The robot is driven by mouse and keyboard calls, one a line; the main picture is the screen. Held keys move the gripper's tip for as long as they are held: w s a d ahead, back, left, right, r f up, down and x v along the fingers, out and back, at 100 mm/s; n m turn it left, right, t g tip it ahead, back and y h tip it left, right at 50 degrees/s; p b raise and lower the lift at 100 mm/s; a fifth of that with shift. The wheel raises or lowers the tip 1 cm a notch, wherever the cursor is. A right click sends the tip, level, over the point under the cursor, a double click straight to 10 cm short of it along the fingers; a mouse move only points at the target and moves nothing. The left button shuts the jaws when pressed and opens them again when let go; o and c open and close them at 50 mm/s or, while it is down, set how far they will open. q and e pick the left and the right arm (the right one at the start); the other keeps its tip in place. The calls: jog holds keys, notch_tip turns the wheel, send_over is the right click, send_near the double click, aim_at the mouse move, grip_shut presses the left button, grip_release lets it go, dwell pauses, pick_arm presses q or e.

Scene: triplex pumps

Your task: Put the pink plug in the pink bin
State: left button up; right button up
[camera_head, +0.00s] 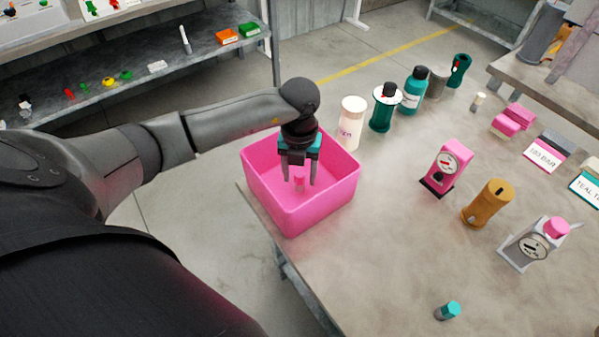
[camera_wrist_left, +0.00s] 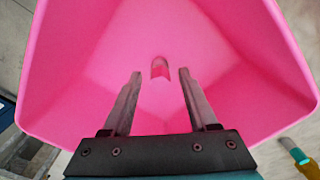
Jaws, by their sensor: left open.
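The pink bin (camera_head: 325,205) stands at the left edge of the table, and its walls fill most of the left wrist view (camera_wrist_left: 75,60). My left gripper (camera_head: 299,181) points down into the bin with its fingers open. A small pink plug (camera_head: 299,185) shows inside the bin, in line with the gap between the fingers. In the left wrist view the plug (camera_wrist_left: 160,68) appears beyond the fingertips (camera_wrist_left: 160,75), with a gap on each side. I cannot tell exactly whether it touches the bin floor. My right gripper is not in view.
A cream cylinder (camera_head: 351,122) and green bottles (camera_head: 385,107) stand behind the bin. A pink pump unit (camera_head: 445,167), an orange cylinder (camera_head: 487,203) and a grey gauge unit (camera_head: 538,244) stand to the right. A teal-capped piece (camera_head: 448,311) lies near the front.

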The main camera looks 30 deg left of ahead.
aim_at(300, 174)
pick_arm(q)
jog(key=shift+r, duration=0.1)
jog(key=shift+r, duration=0.3)
notch_tip(300, 174, up, 12)
jog(key=p, duration=0.1)
jog(key=shift+f+p, duration=0.2)
jog(key=shift+p, duration=0.2)
jog(key=shift+d, duration=0.1)
